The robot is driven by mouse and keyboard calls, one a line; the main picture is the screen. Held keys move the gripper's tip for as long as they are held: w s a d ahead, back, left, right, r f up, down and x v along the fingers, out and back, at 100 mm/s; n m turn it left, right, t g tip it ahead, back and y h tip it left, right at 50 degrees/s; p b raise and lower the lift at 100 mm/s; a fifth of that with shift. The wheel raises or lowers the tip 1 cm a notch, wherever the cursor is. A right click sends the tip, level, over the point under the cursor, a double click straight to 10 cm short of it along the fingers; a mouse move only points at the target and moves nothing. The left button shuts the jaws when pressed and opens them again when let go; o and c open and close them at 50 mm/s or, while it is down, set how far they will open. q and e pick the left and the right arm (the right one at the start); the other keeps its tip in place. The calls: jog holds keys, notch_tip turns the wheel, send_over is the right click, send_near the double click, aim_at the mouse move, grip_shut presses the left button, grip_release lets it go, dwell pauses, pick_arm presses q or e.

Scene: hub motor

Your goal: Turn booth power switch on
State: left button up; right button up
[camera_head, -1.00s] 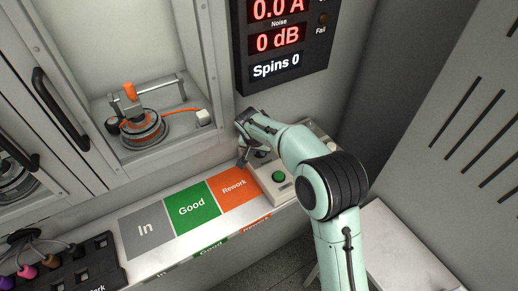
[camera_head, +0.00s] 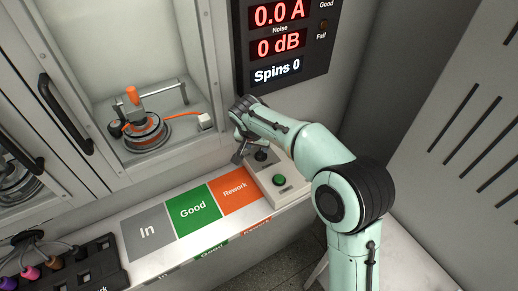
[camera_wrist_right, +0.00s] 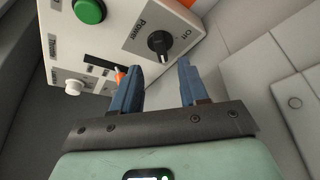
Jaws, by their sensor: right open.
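The power switch is a black rotary knob (camera_wrist_right: 160,43) on a pale control box (camera_wrist_right: 120,28), with "Power" and "Off" printed beside it in the right wrist view. In the head view the knob (camera_head: 262,155) shows on the box (camera_head: 288,196), behind a green button (camera_head: 279,180). My right gripper (camera_head: 239,157) is just left of the knob in the head view. In the right wrist view its two blue fingers (camera_wrist_right: 158,68) are apart and empty, with the knob beyond the gap, not touched. My left gripper is not in view.
A white slider (camera_wrist_right: 73,87) and an orange-tipped lever (camera_wrist_right: 119,75) are on the same box. A display panel (camera_head: 285,75) hangs behind. A booth (camera_head: 190,98) holding a hub motor (camera_head: 146,132) is at left. The In/Good/Rework shelf (camera_head: 193,210) is empty.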

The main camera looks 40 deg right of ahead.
jog(key=v, duration=0.5)
jog(key=shift+a+r+p, duration=0.1)
jog(key=shift+r+p, duration=0.05)
jog(key=shift+p, duration=0.15)
